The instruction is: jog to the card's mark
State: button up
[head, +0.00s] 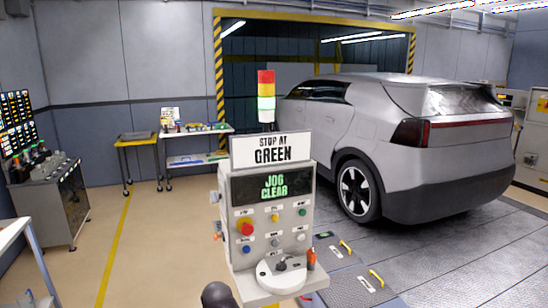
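A grey control pedestal (300,215) stands in the middle of the head view. A white card (271,149) on its top reads "STOP AT GREEN". Below it a dark screen (273,186) shows "JOG CLEAR" in green. On the lower ledge is a round white dial plate (281,274) with a dark knob (283,265). A stack light (266,96) rises behind the card, red on top, with a bright pale green section lower down. My gripper's fingers do not show.
A silver car (400,140) stands behind and right of the pedestal. Floor plates with yellow handles (376,279) lie at its right foot. A yellow cart (138,143) and white table (198,131) stand at the back. Floor left of the pedestal is clear.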

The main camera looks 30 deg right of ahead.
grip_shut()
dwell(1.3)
